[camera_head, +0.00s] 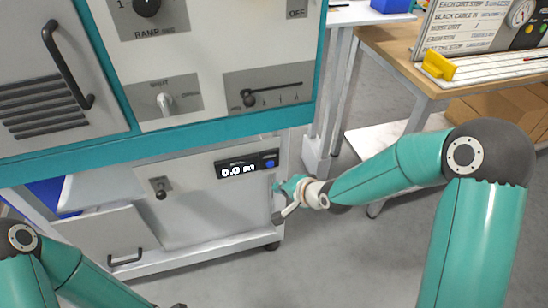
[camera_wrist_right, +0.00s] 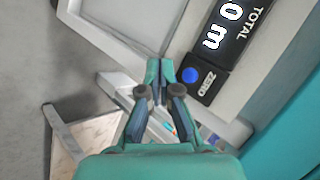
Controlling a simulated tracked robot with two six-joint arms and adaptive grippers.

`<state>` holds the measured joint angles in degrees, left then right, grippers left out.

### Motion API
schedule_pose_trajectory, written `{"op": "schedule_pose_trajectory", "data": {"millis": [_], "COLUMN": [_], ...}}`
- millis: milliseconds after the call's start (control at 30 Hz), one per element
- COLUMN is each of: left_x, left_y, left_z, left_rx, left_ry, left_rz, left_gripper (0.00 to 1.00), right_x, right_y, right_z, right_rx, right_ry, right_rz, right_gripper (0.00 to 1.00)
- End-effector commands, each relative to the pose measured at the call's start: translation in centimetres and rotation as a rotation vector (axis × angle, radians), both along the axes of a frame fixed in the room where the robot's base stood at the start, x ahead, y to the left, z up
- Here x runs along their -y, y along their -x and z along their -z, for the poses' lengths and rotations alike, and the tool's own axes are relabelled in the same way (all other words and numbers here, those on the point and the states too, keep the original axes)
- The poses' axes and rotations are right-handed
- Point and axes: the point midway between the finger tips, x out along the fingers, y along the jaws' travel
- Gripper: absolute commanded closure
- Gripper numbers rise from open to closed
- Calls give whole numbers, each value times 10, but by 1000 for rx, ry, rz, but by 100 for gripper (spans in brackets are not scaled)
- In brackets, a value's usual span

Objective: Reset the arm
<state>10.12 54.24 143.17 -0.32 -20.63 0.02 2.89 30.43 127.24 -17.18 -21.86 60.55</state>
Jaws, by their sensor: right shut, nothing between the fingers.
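My right arm reaches in from the right in the head view. I cannot tell whether the tips touch the panel.
The machine's front has a black handle (camera_head: 68,65), a slider (camera_head: 249,97) and a toggle switch (camera_head: 159,187). A wooden table (camera_head: 385,47) stands at the right with a yellow-ended ruler rack (camera_head: 438,65). Grey floor (camera_head: 320,255) is open between the machine and my right arm.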

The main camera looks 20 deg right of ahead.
Motion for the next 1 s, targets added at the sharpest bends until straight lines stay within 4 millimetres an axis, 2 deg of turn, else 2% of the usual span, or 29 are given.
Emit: {"op": "schedule_pose_trajectory", "data": {"millis": [200,267,367,433,567,600,667,700,800,900,1000], "left_x": [0,0,0,0,0,0,0,0,0,0,0], "left_y": [0,0,0,0,0,0,0,0,0,0,0], "left_z": [0,0,0,0,0,0,0,0,0,0,0], "left_rx": [0,0,0,0,0,0,0,0,0,0,0], "left_ry": [0,0,0,0,0,0,0,0,0,0,0], "left_rz": [0,0,0,0,0,0,0,0,0,0,0], "left_gripper": [100,100,100,100,100,100,100,100,100,100,100], "right_x": [1,2,2,-1,-9,-12,-17,-20,-26,-28,-27], "right_y": [0,2,11,27,81,104,139,163,209,234,244], "right_z": [1,7,31,57,120,139,164,177,195,200,200], "right_rx": [-2,-15,-67,-133,-304,-358,-428,-467,-521,-520,-488], "right_ry": [0,0,-5,-11,-2,16,55,82,151,210,269], "right_rz": [4,5,5,5,-25,-60,-135,-195,-359,-501,-626], "right_gripper": [100,100,100,100,100,100,100,100,100,100,100]}}
